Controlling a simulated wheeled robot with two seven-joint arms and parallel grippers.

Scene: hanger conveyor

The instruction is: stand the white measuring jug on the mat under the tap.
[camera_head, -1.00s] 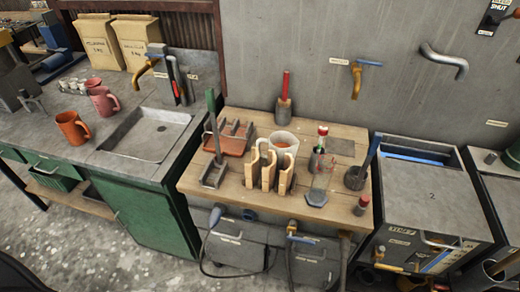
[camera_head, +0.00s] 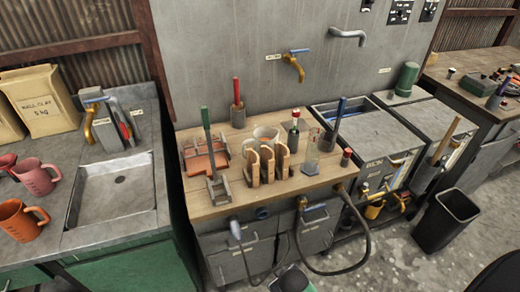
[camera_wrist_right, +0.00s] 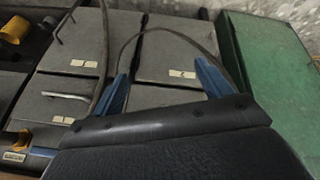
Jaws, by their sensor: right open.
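The tap (camera_head: 292,62), brass with a blue handle, is on the grey wall above the bench. The grey mat (camera_head: 311,120) lies at the back of the bench below the tap, partly hidden by a red-capped bottle (camera_head: 294,135). My right gripper (camera_wrist_right: 161,68) is open and empty, over grey cabinets in the right wrist view. My left gripper is not in view.
A green-handled holder (camera_head: 217,187) stands front left. A black hose (camera_head: 365,232) loops in front of the cabinets; a black bin (camera_head: 446,220) stands right.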

